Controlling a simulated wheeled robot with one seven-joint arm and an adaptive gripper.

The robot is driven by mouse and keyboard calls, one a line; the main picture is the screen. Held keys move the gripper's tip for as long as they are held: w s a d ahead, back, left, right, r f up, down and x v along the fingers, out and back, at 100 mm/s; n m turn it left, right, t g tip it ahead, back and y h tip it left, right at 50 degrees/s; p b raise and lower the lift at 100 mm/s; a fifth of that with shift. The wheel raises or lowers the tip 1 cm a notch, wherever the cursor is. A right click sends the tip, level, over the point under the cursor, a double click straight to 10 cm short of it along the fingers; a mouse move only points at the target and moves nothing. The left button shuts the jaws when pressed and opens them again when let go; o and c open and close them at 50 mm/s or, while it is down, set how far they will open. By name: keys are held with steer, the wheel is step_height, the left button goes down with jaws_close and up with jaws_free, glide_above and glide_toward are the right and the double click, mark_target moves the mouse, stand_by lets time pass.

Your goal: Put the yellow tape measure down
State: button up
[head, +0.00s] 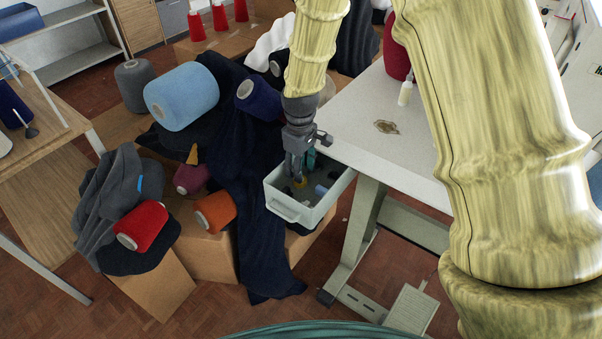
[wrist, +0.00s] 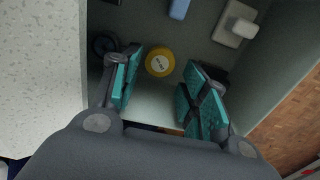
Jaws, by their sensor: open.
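The yellow tape measure (wrist: 160,61) is a round yellow disc with a pale centre label. In the wrist view it lies on the floor of the pale grey-green bin, just beyond and between my gripper's fingertips. My gripper (wrist: 158,85) is open, with teal pads apart on either side, and does not visibly touch it. In the head view my gripper (head: 298,175) points down into the bin (head: 287,208), and a small yellow spot of the tape measure (head: 300,182) shows below the fingers.
The bin also holds a blue item (wrist: 180,9), a white-and-grey block (wrist: 236,22) and a dark round item (wrist: 104,45). The white worktable (head: 365,125) stands close on the right. Cardboard boxes with yarn cones and dark cloth (head: 255,180) crowd the left.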

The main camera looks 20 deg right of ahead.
step_height(320, 180, up, 8)
stand_by(0.4)
steer(key=shift+r, duration=0.1)
